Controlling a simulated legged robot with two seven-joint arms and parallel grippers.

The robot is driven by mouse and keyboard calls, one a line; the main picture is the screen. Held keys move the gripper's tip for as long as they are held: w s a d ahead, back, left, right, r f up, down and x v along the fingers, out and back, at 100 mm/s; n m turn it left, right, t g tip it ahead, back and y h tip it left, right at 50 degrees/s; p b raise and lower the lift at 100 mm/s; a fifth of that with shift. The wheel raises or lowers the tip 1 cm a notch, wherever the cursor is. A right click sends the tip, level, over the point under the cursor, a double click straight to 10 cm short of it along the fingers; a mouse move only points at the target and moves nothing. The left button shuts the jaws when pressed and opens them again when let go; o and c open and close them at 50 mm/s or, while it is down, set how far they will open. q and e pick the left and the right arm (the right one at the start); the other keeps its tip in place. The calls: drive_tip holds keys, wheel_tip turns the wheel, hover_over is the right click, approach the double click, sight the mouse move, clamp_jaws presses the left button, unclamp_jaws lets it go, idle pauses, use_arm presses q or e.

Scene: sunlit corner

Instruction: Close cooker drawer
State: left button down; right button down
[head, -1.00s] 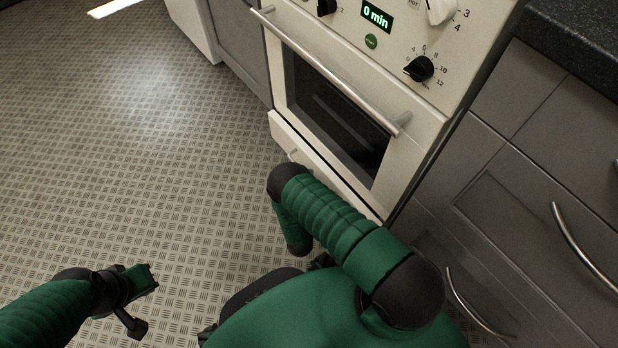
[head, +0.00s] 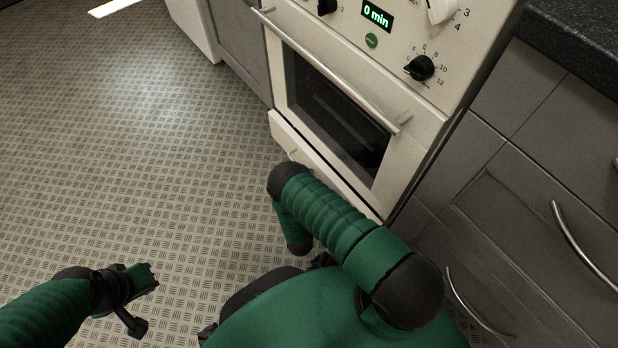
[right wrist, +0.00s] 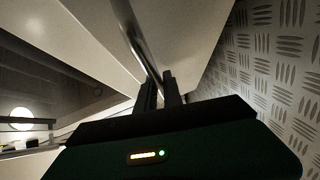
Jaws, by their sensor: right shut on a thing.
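The cooker (head: 300,60) is cream, with a glass oven door and a long metal door handle. Its drawer (head: 283,135) is the cream panel low under the oven door, partly hidden by my right arm. How far the drawer stands out cannot be judged. In the right wrist view my right gripper (right wrist: 157,88) is shut on the drawer's metal handle (right wrist: 138,42), beside a cream front. In the head view that gripper is hidden behind my arm. My left gripper (head: 146,302) is open and empty above the floor at the lower left.
Grey cabinets with curved metal handles (head: 578,250) stand right of the cooker, under a dark worktop (head: 585,45). A grey cabinet (head: 238,50) is on its left. The patterned floor (head: 130,150) is clear across the left side.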

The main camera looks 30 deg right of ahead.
drive_tip(key=shift+s+f, duration=0.1)
drive_tip(key=shift+f, duration=0.05)
drive_tip(key=shift+w+d, duration=0.2)
drive_tip(key=shift+d, duration=2)
drive_tip(key=c, duration=1.5)
unclamp_jaws()
